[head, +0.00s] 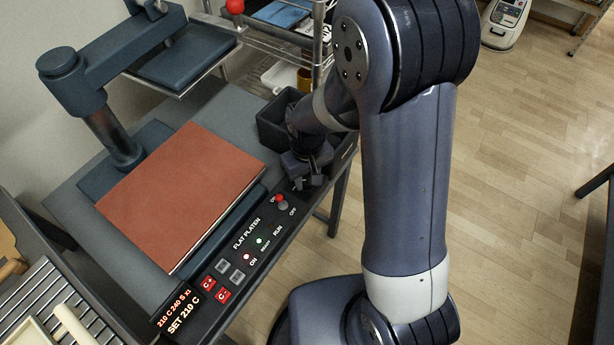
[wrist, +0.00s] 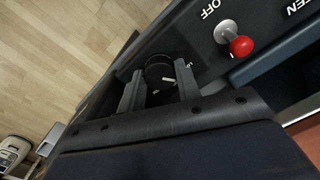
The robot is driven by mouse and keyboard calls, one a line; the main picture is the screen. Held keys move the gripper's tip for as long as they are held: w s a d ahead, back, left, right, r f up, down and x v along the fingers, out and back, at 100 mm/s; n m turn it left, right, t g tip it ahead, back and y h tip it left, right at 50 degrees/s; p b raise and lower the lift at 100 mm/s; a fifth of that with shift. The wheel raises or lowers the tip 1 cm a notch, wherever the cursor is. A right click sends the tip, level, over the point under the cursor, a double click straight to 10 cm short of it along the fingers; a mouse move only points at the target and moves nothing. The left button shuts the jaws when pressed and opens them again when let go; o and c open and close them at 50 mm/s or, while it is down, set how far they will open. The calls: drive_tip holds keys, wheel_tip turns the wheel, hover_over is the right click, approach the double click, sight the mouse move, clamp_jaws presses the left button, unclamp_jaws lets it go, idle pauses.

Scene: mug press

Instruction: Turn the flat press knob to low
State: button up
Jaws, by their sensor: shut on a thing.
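The flat press (head: 178,195) stands on the grey bench, with a reddish-brown pad and its upper platen swung aside on a dark arm. Its black control panel (head: 252,262) runs along the front edge. My gripper (head: 308,182) is down at the panel's far right end. In the wrist view my gripper (wrist: 158,88) has one finger on each side of a round black knob (wrist: 159,70) with a pale mark, and is shut on it. In the head view my gripper hides the knob. I cannot read any setting labels around it.
A red-tipped toggle switch (head: 280,200) marked OFF stands close beside my gripper, and shows in the wrist view (wrist: 240,45). Red buttons (head: 222,295) and a lit display (head: 181,312) lie farther along. A dark bin (head: 276,122) sits behind the gripper; a wire rack stands beyond.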

sight(307, 181)
drive_tip(key=shift+n, duration=1.5)
drive_tip(key=o, duration=1)
wheel_tip(307, 181, up, 11)
drive_tip(key=shift+f+p, duration=0.1)
drive_tip(key=shift+p, duration=0.45)
wheel_tip(307, 181, down, 11)
drive_tip(key=shift+r+b, duration=0.1)
drive_tip(key=shift+b, duration=0.55)
